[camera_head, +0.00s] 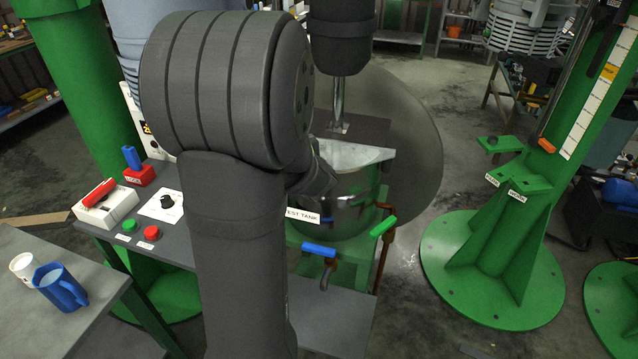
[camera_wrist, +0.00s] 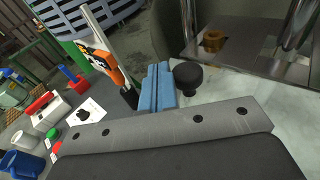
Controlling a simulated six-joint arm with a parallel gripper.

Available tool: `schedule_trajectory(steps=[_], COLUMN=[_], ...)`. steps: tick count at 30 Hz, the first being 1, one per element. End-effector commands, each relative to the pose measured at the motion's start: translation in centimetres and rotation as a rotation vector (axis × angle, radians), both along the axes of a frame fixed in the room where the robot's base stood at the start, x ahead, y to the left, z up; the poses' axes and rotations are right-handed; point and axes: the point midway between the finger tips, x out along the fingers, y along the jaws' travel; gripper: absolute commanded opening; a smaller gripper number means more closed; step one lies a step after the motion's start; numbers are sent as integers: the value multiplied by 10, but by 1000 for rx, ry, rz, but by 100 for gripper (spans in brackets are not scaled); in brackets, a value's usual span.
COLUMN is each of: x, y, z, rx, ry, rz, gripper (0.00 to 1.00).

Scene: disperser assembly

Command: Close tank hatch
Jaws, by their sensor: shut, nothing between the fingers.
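The test tank (camera_head: 350,205) is a shiny metal vessel with a "TEST TANK" label, standing right of my arm in the head view. A pale flat surface (camera_head: 350,155) shows at its top; I cannot tell from it whether the hatch is fully down. In the wrist view, a round black knob (camera_wrist: 188,76) stands by the pale metal top (camera_wrist: 235,105). My gripper (camera_wrist: 158,86) has blue fingers, shut together and empty, just left of the knob. I cannot tell whether they touch it. My arm hides the gripper in the head view.
A metal shaft (camera_head: 338,98) comes down over the tank. Blue (camera_head: 318,249) and green (camera_head: 383,226) valve handles stick out at its front. A control panel with a red switch (camera_head: 98,193) and a blue jug (camera_head: 60,287) are at left. A green column (camera_head: 510,235) stands at right.

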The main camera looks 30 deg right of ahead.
Motion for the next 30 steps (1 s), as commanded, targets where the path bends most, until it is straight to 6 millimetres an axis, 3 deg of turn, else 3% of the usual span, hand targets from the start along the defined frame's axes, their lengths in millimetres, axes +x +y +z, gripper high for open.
schedule_trajectory(steps=[21, 30], x=[-72, -85], y=[90, 107], z=[17, 17], rx=[-1, -2], ry=[-1, 8], rz=[2, 3], gripper=[0, 0])
